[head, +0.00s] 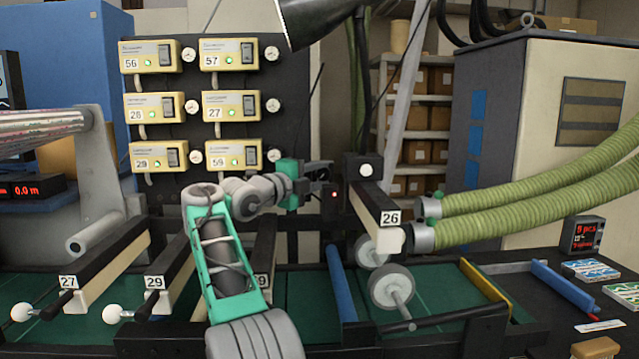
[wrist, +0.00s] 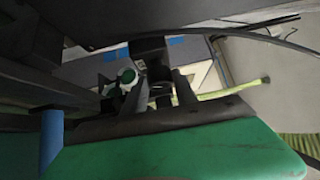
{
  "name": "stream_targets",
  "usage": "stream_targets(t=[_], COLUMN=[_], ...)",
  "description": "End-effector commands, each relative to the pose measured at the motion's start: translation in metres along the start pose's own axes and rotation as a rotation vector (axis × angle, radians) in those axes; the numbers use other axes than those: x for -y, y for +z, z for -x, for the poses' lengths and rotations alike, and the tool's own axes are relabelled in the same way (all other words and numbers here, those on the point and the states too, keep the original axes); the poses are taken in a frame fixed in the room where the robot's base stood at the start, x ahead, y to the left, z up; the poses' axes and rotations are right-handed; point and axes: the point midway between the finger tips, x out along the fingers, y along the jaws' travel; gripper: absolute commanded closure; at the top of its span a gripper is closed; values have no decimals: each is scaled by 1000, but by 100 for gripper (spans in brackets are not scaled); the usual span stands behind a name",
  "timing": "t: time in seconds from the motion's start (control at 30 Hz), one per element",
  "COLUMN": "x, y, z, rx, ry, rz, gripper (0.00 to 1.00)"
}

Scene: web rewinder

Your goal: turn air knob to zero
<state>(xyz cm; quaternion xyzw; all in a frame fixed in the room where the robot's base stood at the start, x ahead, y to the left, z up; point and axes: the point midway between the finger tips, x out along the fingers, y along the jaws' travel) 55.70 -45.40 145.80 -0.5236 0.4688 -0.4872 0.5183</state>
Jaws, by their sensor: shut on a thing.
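A black unit (head: 362,186) with a small white dial (head: 366,170) stands at the left end of the bar labelled 26. My gripper (head: 332,172) reaches it from the left, with its fingertips at the unit's left side. In the wrist view, my gripper's dark fingers (wrist: 168,92) are closed around a dark part, which I take to be the air knob (wrist: 157,72). In the head view the knob is hidden by the fingers. Its markings and setting cannot be read. The dial's needle is too small to read.
Bars labelled 27 (head: 68,282) and 29 (head: 154,282) stand to the left, with white-ended levers. Green hoses (head: 530,205) run to the right from bar 26. A lamp shade (head: 318,22) hangs above. Yellow control boxes (head: 150,57) are on the panel behind.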

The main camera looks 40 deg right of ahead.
Motion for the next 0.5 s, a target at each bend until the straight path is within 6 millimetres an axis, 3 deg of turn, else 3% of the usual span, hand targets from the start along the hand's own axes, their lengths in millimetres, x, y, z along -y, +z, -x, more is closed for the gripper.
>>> stream_targets(t=[0.17, 0.2, 0.43, 0.5], x=[-1, -1, 0, 0], y=[0, 0, 0, 0], z=[0, 0, 0, 0], rx=[-1, -1, -1, -1], ry=[4, 4, 4, 4], rz=[1, 1, 0, 0], gripper=[100, 64, 46, 44])
